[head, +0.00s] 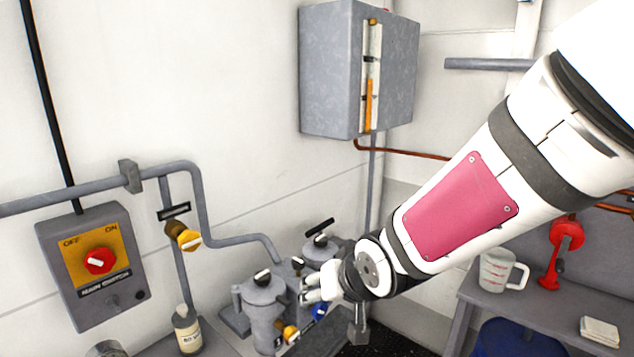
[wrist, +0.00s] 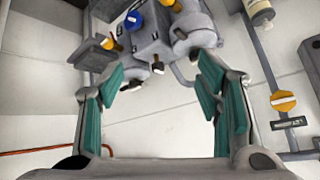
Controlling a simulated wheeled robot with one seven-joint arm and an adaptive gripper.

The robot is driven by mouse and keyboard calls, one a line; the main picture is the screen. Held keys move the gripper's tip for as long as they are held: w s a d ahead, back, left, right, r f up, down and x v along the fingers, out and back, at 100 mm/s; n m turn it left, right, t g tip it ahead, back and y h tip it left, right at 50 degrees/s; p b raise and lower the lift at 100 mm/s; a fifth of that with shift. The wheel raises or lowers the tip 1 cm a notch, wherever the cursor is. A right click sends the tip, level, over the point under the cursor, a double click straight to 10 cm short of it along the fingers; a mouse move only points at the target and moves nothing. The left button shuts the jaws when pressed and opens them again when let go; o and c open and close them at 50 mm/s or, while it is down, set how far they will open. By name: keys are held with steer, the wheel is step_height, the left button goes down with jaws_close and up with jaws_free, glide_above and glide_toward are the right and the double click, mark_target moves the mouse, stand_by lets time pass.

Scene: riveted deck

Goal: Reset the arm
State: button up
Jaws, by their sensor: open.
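My gripper (head: 314,288) is at the end of my white arm, which reaches in from the upper right in the head view. It is close to the grey canister assembly (head: 262,300), partly in front of it. In the wrist view my gripper (wrist: 163,78) has its teal-padded fingers spread wide apart with nothing between them. The grey assembly (wrist: 155,40) shows beyond the fingertips in the wrist view, with black-and-white levers, a blue knob (wrist: 133,21) and a yellow knob (wrist: 109,43). Whether the fingers touch the assembly cannot be told.
A main switch box (head: 95,262) and a yellow valve (head: 187,239) on grey pipes are at left. A bottle (head: 187,332) stands below. A grey wall cabinet (head: 335,70) hangs above. A measuring cup (head: 497,270) and a red fixture (head: 562,252) are at right.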

steer(key=s+d+r+h, duration=0.3)
steer(key=s+d+r, duration=0.5)
steer(key=d, duration=0.3)
steer(key=s+d+r+g, duration=0.1)
steer(key=s+d, duration=0.2)
steer(key=s, duration=0.3)
steer(key=s+d+r+m+g, duration=0.1)
steer(key=s+d+r, duration=0.1)
steer(key=s, duration=0.5)
steer(key=shift+d+r+m, duration=0.15)
steer(key=shift+d+m, duration=0.15)
steer(key=shift+d, duration=0.1)
